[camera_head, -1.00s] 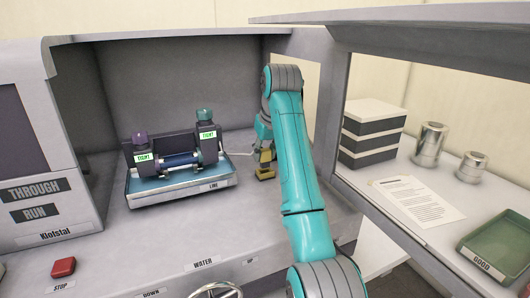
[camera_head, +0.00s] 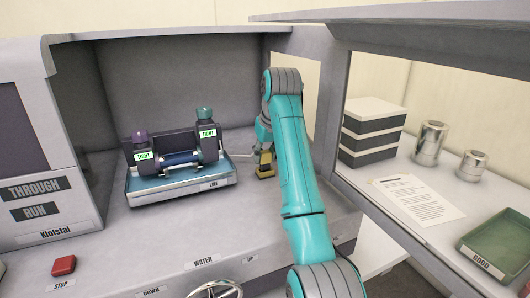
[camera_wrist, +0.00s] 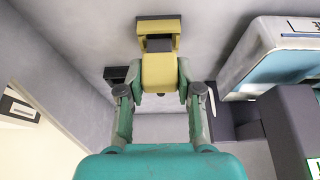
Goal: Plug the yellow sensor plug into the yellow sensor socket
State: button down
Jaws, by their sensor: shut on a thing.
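The yellow sensor plug (camera_wrist: 158,70) is held between the fingertips of my gripper (camera_wrist: 158,78), which is shut on its sides. The yellow socket (camera_wrist: 157,22) is just beyond the plug's dark end in the wrist view, roughly in line with it. In the head view the plug (camera_head: 265,157) is upright right above the socket (camera_head: 264,171) on the bench, right of the test fixture. Any gap between them is very small; I cannot tell whether the plug's end is inside the socket. My arm hides part of the gripper there.
The test fixture on its blue tray (camera_head: 180,188), with two green lit "TIGHT" displays, stands to the left. A cable runs from it toward the plug. The bay's side wall (camera_head: 322,110) is on the right. The bench front (camera_head: 150,235) is clear.

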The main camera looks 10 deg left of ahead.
aim_at(265, 151)
jog(key=shift+f, duration=0.9)
jog(key=c, duration=0.7)
grip_release()
notch_tip(265, 151, up, 10)
jog(key=shift+f, duration=0.1)
